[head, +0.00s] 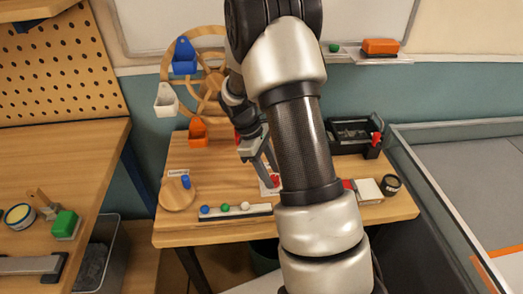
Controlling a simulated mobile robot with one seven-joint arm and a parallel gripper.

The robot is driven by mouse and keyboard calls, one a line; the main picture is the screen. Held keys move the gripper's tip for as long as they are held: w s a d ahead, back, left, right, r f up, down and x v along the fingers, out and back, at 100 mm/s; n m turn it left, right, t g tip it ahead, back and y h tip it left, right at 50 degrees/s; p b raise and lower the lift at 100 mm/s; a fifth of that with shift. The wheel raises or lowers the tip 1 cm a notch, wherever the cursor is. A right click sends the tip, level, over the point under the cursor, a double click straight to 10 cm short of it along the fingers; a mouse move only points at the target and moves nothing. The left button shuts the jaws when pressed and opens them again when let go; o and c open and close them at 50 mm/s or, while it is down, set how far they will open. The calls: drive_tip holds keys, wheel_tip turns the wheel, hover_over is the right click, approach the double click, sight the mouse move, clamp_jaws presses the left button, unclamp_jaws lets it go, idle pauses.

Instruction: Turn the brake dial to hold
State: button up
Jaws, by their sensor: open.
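My gripper (268,176) is open, pointing down over the middle of the wooden table. A round wooden disc (172,199) with a blue peg (186,181) and a small label stands at the table's left; the label is too small to read. A wooden wheel (207,75) carries a blue bucket (184,56), a white bucket (166,100) and an orange bucket (198,131).
A strip (250,212) with blue, green and white balls lies along the table's front edge. A black box (345,137) with a red part stands at the back right. A dark jar (390,185) sits near the right edge. A pegboard bench (90,160) is at left.

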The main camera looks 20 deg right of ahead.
drive_tip(key=p+v, duration=0.2)
drive_tip(key=v, duration=1.4)
drive_tip(key=shift+r, duration=0.15)
